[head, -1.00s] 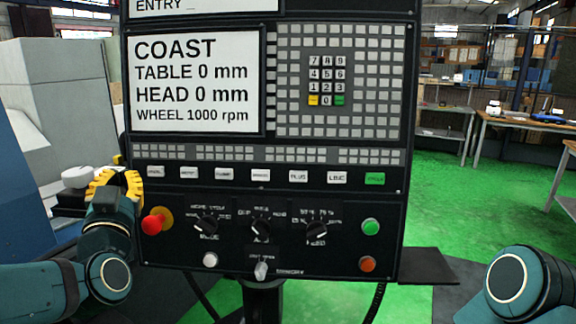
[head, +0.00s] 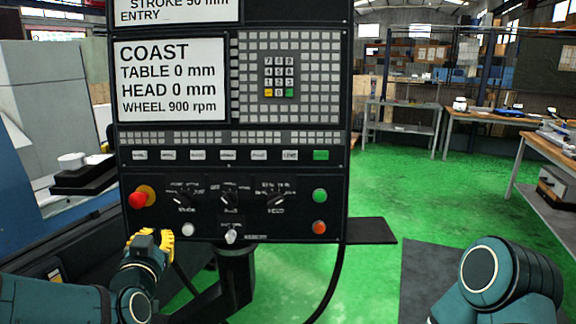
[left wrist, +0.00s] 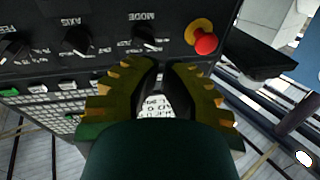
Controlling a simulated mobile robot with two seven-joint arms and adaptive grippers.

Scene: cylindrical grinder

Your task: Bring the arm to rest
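The left arm (head: 138,286) comes in at the lower left of the head view. Its left gripper (head: 150,238), with yellow fingers, is below and in front of the lower left of the black control panel (head: 330,190). In the left wrist view the yellow fingers (left wrist: 164,68) stand apart with a gap between them, and nothing is held. The red stop knob (head: 138,199) with its yellow ring is just above the gripper, and it also shows in the left wrist view (left wrist: 205,42). A right arm link (head: 500,278) is at the lower right; the right gripper is out of view.
The panel's screen (head: 170,80) reads COAST, WHEEL 900 rpm. Below are dark knobs, a green button (head: 320,195) and an orange one (head: 319,227). A dark shelf (head: 370,231) juts out at right. Green floor (head: 390,190) is open before the workbenches (head: 490,117).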

